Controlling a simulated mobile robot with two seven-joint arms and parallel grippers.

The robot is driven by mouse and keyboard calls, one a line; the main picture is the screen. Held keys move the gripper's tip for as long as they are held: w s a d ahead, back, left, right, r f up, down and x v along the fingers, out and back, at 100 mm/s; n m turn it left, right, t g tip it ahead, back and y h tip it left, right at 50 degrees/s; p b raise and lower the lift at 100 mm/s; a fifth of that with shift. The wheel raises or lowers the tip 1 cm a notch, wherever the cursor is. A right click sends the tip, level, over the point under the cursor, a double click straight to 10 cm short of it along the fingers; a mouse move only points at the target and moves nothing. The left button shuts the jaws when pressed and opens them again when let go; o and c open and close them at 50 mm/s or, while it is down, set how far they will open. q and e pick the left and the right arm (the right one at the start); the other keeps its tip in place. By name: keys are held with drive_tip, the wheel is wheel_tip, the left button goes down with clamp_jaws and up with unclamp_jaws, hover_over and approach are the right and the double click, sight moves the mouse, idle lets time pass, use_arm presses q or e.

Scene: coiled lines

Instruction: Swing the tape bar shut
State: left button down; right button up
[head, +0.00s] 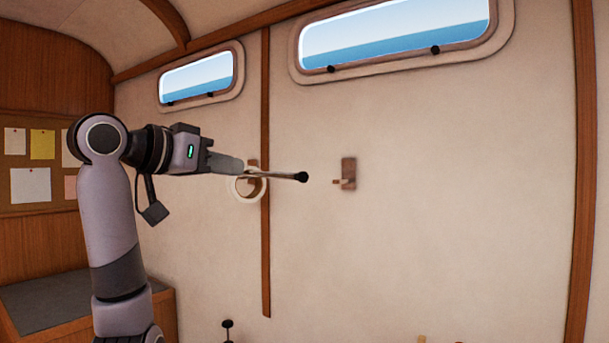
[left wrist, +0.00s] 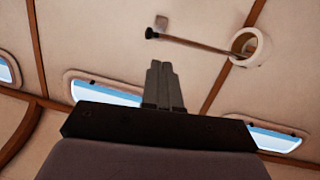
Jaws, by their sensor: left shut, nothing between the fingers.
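The tape bar (head: 283,176) is a thin rod with a black knob (head: 301,177) at its right end. It comes from a wooden mount (head: 253,168) on the wall, and a white tape roll (head: 236,190) hangs around it near the mount. A wooden catch (head: 348,173) with a small peg is on the wall to the right, with a visible gap to the knob. My left gripper (head: 241,165) is shut and empty, in front of the mount. In the left wrist view its fingertips (left wrist: 160,64) appear apart from the bar (left wrist: 200,46). My right gripper is not in view.
Two windows (head: 395,35) are high on the cream wall. A vertical wood strip (head: 266,260) runs behind the tape roll. A cork board (head: 40,150) and a cabinet (head: 60,295) are at left. The wall around the catch is clear.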

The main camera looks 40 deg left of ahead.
sight(299, 176)
use_arm(q)
drive_tip(key=shift+m+h, duration=0.5)
drive_tip(key=shift+m, duration=0.3)
drive_tip(key=w+p, duration=0.1)
drive_tip(key=w, duration=0.3)
drive_tip(key=w+d+f+p, duration=0.1)
drive_tip(key=w, duration=0.3)
drive_tip(key=w+d+p, duration=0.1)
drive_tip(key=w, duration=0.3)
drive_tip(key=shift+d+f+p, duration=0.15)
drive_tip(key=shift+f+p, duration=0.15)
drive_tip(key=shift+f, duration=0.1)
drive_tip(key=shift+w, duration=0.1)
drive_tip(key=w+d+n+y, duration=0.3)
drive_tip(key=w+y, duration=0.3)
drive_tip(key=w, duration=0.8)
drive_tip(key=shift+w+r+n+g+y, duration=0.3)
drive_tip(key=shift+w+n+y, duration=0.1)
drive_tip(key=shift+n, duration=0.5)
